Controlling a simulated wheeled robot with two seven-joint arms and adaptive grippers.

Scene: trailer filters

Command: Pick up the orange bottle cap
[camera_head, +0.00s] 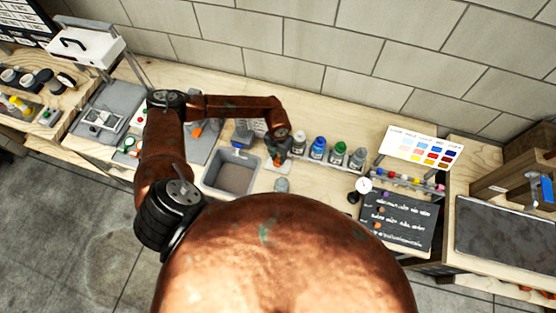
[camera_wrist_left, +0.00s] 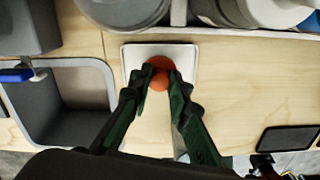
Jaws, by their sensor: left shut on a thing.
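The orange bottle cap (camera_wrist_left: 159,68) sits between the fingertips of my left gripper (camera_wrist_left: 160,86) in the left wrist view. The fingers are shut on it, one on each side. Below the cap is a white square pad (camera_wrist_left: 187,55) on the wooden bench; I cannot tell whether the cap still touches it. In the head view my left gripper (camera_head: 279,160) is over the bench beside the grey bin, and the cap is too small there to make out clearly. My right gripper is not in view.
A grey bin (camera_head: 207,182) stands left of the gripper. Several capped bottles (camera_head: 338,150) stand in a row to the right. A small jar (camera_head: 282,185) is near the front edge. A colour chart (camera_head: 421,147) and a black board (camera_head: 398,219) are farther right.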

